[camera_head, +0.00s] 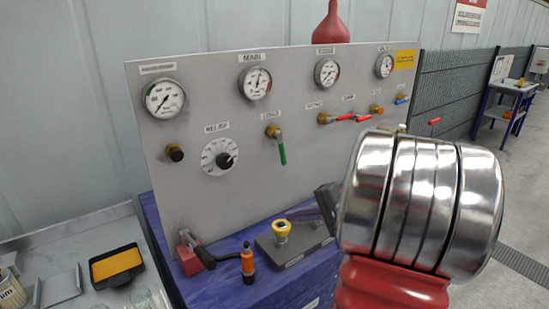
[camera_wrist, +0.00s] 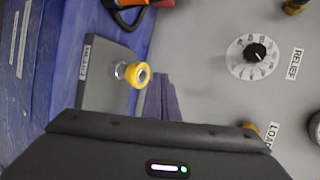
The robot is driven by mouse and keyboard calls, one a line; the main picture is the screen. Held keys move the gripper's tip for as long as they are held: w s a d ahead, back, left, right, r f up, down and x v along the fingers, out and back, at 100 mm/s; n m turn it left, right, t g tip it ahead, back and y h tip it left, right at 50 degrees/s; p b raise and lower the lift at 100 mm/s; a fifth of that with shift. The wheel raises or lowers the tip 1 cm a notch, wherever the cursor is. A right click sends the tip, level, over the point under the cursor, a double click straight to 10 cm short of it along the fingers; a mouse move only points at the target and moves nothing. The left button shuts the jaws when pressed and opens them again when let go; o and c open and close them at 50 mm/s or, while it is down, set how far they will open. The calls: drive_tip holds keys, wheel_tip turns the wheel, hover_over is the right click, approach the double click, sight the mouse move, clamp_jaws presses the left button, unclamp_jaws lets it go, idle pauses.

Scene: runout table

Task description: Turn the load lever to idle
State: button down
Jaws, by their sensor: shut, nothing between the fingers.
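The load lever (camera_head: 280,146) is on the grey panel in the head view, below a small label. Its green handle hangs down, slightly tilted, from a brass body. In the wrist view the LOAD label (camera_wrist: 270,136) and a bit of the brass body (camera_wrist: 250,127) show at the lower right; the handle is hidden behind my gripper. My gripper (camera_wrist: 160,92) is shut and empty, with its narrow fingers showing in the wrist view. In the head view its dark edge shows beside my chrome wrist, right of and below the lever, apart from it in the picture.
The panel (camera_head: 215,95) also carries several gauges, a RELIEF dial (camera_head: 220,157) and red-handled levers (camera_head: 345,117) to the right. On the blue bench below stand a yellow-topped fitting on a dark block (camera_head: 298,252) and an orange-and-black tool (camera_head: 247,264).

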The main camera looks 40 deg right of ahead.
sight(281, 149)
drive_tip(key=d+r+t+h, duration=0.2)
drive_tip(key=d+r+t, duration=0.1)
drive_tip(key=d+r, duration=0.2)
drive_tip(key=d+r+m+t+h, duration=0.1)
drive_tip(key=d+r+t+h, duration=0.1)
drive_tip(key=d+r, duration=0.3)
drive_tip(key=w+d+t, duration=0.1)
drive_tip(key=d, duration=0.3)
drive_tip(key=shift+d+t+h, duration=0.3)
drive_tip(key=shift+h, duration=0.1)
drive_tip(key=shift+w, duration=0.1)
drive_tip(key=w+a, duration=0.3)
drive_tip(key=w, duration=0.8)
drive_tip(key=shift+f, duration=0.45)
drive_tip(key=shift+a, duration=0.15)
